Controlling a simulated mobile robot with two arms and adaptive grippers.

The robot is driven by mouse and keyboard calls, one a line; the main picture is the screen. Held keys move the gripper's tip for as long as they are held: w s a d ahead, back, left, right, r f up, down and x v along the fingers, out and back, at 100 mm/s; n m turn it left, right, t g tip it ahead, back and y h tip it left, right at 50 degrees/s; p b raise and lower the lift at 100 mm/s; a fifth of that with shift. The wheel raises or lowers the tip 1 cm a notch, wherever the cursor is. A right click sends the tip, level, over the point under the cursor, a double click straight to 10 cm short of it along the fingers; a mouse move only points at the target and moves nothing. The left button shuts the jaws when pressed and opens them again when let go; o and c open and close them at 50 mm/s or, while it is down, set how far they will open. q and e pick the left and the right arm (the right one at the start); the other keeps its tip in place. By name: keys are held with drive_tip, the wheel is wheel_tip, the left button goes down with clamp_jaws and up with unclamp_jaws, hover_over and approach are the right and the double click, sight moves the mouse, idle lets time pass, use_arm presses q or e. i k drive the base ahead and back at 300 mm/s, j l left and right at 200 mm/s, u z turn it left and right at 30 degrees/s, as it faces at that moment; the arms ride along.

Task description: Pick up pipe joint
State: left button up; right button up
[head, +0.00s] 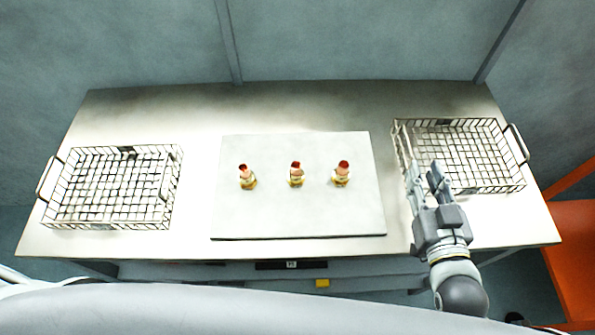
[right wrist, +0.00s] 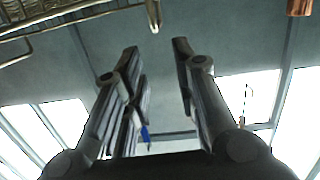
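Three pipe joints stand upright in a row on a pale board (head: 300,215) in the middle of the table. They are the left pipe joint (head: 247,178), the middle pipe joint (head: 296,175) and the right pipe joint (head: 341,175), each brassy below with a red top. My right gripper (head: 424,168) is over the near left part of the right basket, to the right of the board. Its fingers are apart with nothing between them, as the right wrist view (right wrist: 155,60) also shows. My left gripper is not in view.
A wire mesh basket (head: 62,190) stands on the left of the table and another wire mesh basket (head: 517,172) on the right. Bare table (head: 195,200) shows between the left basket and the board. An orange structure (head: 575,250) stands at the right.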

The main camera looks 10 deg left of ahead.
sight(296, 177)
drive_tip(key=j+z, duration=0.15)
drive_tip(key=j, duration=0.3)
drive_tip(key=k+j+z, duration=0.15)
drive_tip(key=j, duration=0.25)
drive_tip(key=k+j+z, duration=0.2)
drive_tip(key=j, duration=0.25)
drive_tip(key=i, duration=0.1)
